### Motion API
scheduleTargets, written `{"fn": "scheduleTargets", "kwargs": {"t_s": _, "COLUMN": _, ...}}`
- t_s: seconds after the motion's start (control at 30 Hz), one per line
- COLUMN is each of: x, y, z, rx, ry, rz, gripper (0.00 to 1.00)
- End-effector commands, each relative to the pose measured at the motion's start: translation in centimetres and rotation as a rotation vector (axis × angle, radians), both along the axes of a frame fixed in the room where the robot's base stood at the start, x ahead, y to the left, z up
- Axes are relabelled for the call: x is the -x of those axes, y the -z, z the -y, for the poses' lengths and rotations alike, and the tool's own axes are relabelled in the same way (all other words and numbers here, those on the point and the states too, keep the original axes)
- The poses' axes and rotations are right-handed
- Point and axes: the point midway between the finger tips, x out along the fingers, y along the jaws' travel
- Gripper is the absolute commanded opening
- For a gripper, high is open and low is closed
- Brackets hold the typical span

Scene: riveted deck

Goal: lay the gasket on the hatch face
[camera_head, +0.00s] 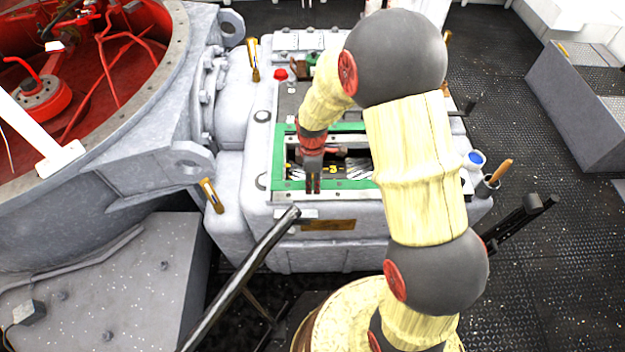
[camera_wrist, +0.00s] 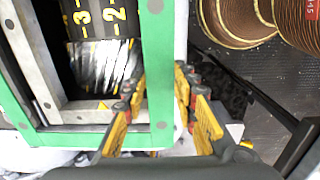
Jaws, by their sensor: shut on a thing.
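The gasket is a flat green rectangular frame (camera_head: 279,158) around the hatch opening on the pale grey housing. My gripper (camera_head: 313,190) is shut on the near bar of the gasket. In the wrist view, its yellow-padded fingers (camera_wrist: 163,92) stand on either side of a green bar of the gasket (camera_wrist: 157,38). The grey bolted hatch face (camera_wrist: 73,113) shows inside the green frame. I cannot tell whether the gasket touches the face or hangs just above it. My arm hides the gasket's right part in the head view.
The opening shows dark drums with yellow numbers (camera_wrist: 100,18). A black bar (camera_head: 243,274) slants up to the front edge. A large red-lined vessel (camera_head: 75,90) stands left.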

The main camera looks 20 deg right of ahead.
Motion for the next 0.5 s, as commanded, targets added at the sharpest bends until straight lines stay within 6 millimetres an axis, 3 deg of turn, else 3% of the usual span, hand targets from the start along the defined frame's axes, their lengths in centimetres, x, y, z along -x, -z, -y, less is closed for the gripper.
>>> {"fn": "scheduleTargets", "kwargs": {"t_s": 0.5, "x": 0.0, "y": 3.9, "z": 0.0, "rx": 0.000, "ry": 0.000, "rz": 0.000, "gripper": 0.08}}
